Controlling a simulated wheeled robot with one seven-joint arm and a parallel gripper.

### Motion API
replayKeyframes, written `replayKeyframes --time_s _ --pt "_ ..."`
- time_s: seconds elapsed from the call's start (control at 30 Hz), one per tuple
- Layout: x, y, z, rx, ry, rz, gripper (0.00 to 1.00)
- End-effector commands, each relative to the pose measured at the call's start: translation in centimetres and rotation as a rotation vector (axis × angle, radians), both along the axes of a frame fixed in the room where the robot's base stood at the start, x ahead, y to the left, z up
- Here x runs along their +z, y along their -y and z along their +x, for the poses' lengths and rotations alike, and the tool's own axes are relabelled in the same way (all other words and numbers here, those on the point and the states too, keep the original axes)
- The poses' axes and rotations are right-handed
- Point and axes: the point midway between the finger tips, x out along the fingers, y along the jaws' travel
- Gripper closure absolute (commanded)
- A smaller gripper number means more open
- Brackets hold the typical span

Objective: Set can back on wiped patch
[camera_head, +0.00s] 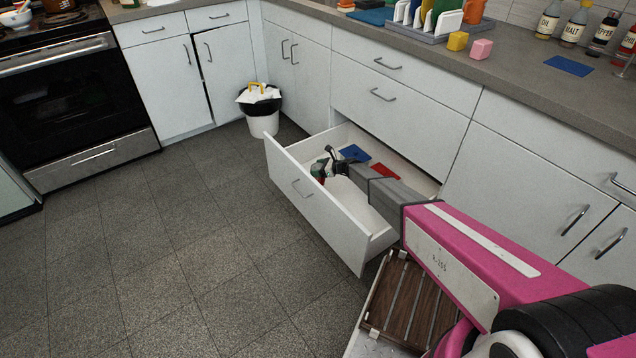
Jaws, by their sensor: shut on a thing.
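A green and red can (319,170) is inside the open drawer (310,212), near the drawer's left end. My gripper (331,162) reaches down into the drawer and is shut on the can, at its right side. The can is small in view and partly hidden by the drawer front and the gripper, so I cannot tell whether its base touches the drawer floor (372,213). The floor looks pale and bare around the can. I cannot make out a separate wiped patch.
A blue flat cloth (354,153) and a red flat cloth (385,171) lie at the back of the drawer. A slatted wooden piece (408,302) is below the drawer's right end. A bin (263,122) stands by the cabinets. The floor at left is clear.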

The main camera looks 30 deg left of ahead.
Motion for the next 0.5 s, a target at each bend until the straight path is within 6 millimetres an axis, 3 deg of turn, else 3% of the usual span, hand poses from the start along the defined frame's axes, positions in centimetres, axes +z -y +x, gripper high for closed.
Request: replayKeyframes --time_s 0.1,0.5 --pt "-2.2 -0.1 0.1 0.000 -0.001 0.000 0.63" --pt "-6.3 -0.1 0.1 0.000 -0.001 0.001 0.63"
